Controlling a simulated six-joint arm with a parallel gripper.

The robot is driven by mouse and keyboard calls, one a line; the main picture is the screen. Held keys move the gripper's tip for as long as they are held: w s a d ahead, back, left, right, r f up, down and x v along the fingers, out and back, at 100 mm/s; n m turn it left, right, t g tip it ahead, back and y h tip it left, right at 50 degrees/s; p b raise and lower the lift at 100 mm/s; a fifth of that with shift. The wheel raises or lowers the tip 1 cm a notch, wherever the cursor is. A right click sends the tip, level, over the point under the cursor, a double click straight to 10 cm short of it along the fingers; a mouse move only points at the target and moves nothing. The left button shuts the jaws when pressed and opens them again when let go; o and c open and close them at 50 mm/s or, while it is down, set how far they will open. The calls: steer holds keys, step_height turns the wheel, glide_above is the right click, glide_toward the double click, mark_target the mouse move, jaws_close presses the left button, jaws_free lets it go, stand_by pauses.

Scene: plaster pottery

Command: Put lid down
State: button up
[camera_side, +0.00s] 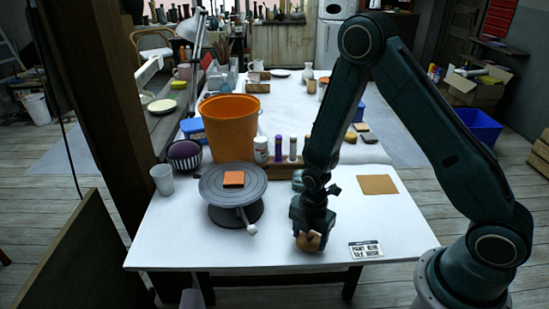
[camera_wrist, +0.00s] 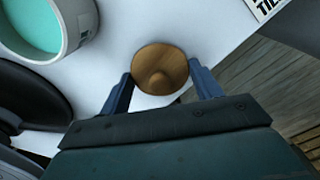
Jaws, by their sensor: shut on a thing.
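The lid (camera_wrist: 160,62) is a round brown, wood-like disc with a knob in its middle. In the wrist view it sits between the two blue fingers of my gripper (camera_wrist: 163,92), which is shut on it. In the side view my gripper (camera_side: 311,228) is low over the front of the white table, and the lid (camera_side: 308,242) shows below its fingers. I cannot tell whether the lid touches the table. A jar with a teal inside (camera_wrist: 38,22) stands at the upper left of the wrist view; it is mostly hidden behind my gripper in the side view (camera_side: 297,180).
A grey turntable (camera_side: 212,183) with an orange sponge (camera_side: 233,179) stands to the left. An orange bucket (camera_side: 231,125) and several bottles stand behind. A brown square (camera_side: 377,185) and a printed label (camera_side: 366,250) lie to the right. The table's front edge is close.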

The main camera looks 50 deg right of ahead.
mark_target(310, 234)
steer(key=shift+f, duration=0.3)
steer(key=shift+f, duration=0.1)
steer(key=o, duration=1)
steer(key=shift+r, duration=6.15)
